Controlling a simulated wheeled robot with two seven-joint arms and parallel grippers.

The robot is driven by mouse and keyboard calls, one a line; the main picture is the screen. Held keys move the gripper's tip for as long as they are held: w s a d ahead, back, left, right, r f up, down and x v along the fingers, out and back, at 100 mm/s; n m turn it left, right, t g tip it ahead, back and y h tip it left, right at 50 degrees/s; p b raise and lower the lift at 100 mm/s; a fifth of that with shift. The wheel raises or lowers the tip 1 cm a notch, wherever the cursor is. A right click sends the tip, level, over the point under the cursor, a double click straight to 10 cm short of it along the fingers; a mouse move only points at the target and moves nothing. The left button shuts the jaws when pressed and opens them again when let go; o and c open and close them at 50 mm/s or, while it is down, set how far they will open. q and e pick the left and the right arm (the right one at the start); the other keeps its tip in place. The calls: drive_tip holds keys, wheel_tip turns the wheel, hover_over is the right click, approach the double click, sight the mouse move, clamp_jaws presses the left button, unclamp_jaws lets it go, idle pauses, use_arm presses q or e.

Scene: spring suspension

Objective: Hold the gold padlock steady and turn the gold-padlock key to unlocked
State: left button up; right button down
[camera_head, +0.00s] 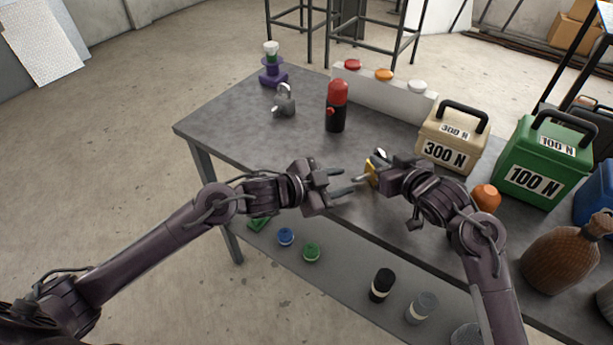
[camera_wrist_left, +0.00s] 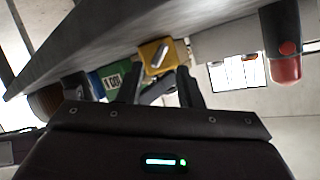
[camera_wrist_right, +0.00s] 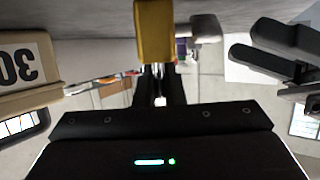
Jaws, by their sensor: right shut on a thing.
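The gold padlock (camera_head: 370,174) is above the table near its front edge. My right gripper (camera_head: 379,165) is shut on it from the right; in the right wrist view its gold body (camera_wrist_right: 155,32) is just beyond the fingers, which close at its shackle. A small key (camera_head: 358,180) appears to stick out of the padlock towards the left gripper, and a pale key shape shows on the gold face in the left wrist view (camera_wrist_left: 159,57). My left gripper (camera_head: 339,182) is open and empty. Its fingertips face the key across a small gap. The key's turn angle is unclear.
A grey padlock (camera_head: 284,101), a red-and-black bottle (camera_head: 336,108) and a box with coloured buttons (camera_head: 378,98) stand farther back. Beige (camera_head: 452,143) and green (camera_head: 541,165) weights stand right.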

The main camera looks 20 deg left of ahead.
sight(354, 178)
use_arm(q)
drive_tip(key=x, duration=0.5)
drive_tip(key=shift+r, duration=0.15)
drive_tip(key=n, duration=0.1)
drive_tip(key=n+g+h, duration=0.1)
drive_tip(key=shift+w+a+n, duration=0.1)
drive_tip(key=shift+a+n, duration=0.15)
drive_tip(key=shift+n, duration=0.15)
drive_tip(key=v, duration=1.2)
drive_tip(key=shift+r+g, duration=0.2)
drive_tip(key=shift+g, duration=0.1)
drive_tip(key=shift+w+a, duration=0.1)
